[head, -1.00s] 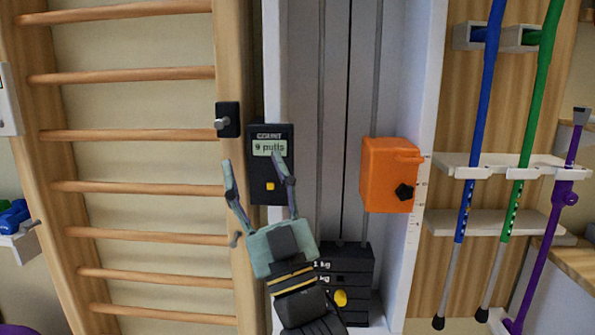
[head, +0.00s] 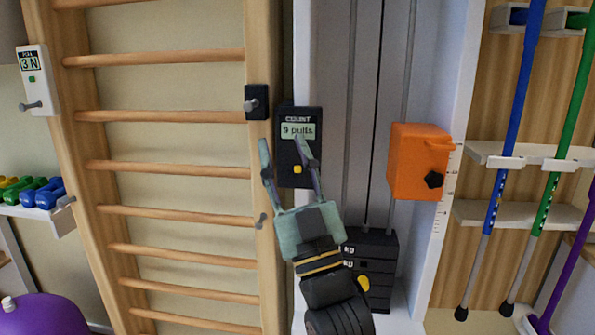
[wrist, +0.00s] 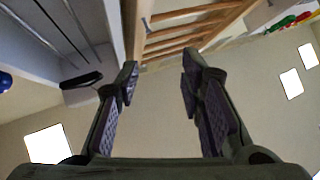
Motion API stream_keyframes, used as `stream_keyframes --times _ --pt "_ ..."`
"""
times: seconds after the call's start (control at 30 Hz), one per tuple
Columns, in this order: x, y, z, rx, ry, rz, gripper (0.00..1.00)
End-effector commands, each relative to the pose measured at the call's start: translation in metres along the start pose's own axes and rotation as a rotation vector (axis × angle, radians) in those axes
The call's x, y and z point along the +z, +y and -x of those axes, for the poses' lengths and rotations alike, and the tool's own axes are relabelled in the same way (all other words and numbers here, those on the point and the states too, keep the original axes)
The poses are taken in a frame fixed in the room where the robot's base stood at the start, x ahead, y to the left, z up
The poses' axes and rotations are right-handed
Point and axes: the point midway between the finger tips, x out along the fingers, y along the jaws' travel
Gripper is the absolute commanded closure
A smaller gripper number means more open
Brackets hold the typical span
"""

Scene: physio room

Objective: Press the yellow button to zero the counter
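The black counter box (head: 300,118) is mounted beside the wall bars in the head view. Its pale green display shows a small number before "pulls"; the digit is hard to read. The yellow button (head: 297,169) is on its lower front and is visible. My gripper (head: 281,141) is in front of the box from below, its fingers apart with nothing between them. The right finger overlaps the box just right of the button; the left finger is left of the box. I cannot tell whether anything touches. In the wrist view my gripper (wrist: 160,72) is also empty; the button cannot be made out.
Wooden wall bars (head: 175,168) stand left, with a black bracket (head: 256,101) on their upright. An orange box (head: 415,160) with a black knob is to the right. Black weight plates (head: 378,250) are below, behind my wrist. Poles (head: 515,100) hang at far right.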

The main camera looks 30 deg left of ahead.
Motion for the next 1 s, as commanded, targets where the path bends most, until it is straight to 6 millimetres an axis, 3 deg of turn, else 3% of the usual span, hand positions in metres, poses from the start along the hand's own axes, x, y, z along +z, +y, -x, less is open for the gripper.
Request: stream_keyframes --times 0.5,1.0 --pt "0.0 0.0 0.0 0.0 0.0 0.0 1.0" --pt "0.0 0.0 0.0 0.0 0.0 0.0 1.0"
